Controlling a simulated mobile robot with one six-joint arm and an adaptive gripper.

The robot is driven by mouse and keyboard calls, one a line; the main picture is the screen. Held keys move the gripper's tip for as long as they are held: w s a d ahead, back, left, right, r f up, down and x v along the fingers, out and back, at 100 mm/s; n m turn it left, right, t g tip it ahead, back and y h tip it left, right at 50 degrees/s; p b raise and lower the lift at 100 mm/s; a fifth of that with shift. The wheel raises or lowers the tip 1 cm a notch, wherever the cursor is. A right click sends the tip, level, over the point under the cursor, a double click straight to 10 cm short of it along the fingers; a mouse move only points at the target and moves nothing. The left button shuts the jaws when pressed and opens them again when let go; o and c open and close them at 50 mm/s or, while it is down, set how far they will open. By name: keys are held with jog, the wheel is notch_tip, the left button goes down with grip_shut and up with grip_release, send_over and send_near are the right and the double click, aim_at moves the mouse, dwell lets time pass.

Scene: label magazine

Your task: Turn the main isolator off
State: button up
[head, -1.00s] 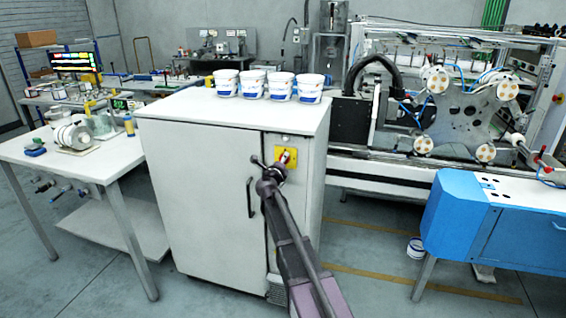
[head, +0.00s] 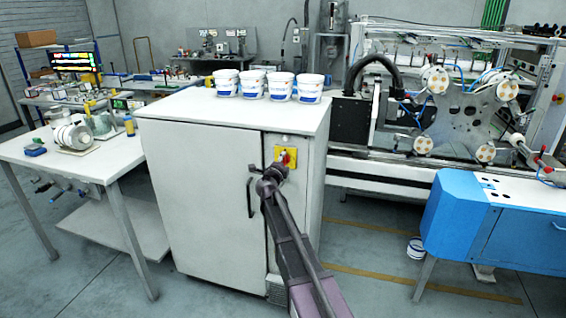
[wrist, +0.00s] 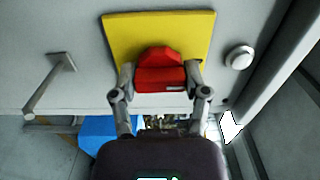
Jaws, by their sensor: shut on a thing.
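The main isolator is a red knob (wrist: 160,72) on a yellow plate (wrist: 192,32), on the front of a white cabinet. In the wrist view my gripper (wrist: 160,82) is shut on the red knob, with one finger at each side of it. In the head view the yellow plate (head: 293,153) shows near the cabinet's top right. My gripper (head: 280,165) is at the knob there and hides part of the plate and knob.
The white cabinet (head: 190,180) has a dark door handle (head: 250,197) left of the plate. Several white tubs (head: 252,84) stand on its top. A round white button (wrist: 239,57) is beside the plate. A blue machine unit (head: 475,215) stands at the right.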

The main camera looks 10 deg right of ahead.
jog(key=shift+w, duration=0.1)
jog(key=o, duration=1.2)
jog(key=shift+d, duration=0.1)
jog(key=shift+c, duration=0.2)
jog(key=v, duration=1.2)
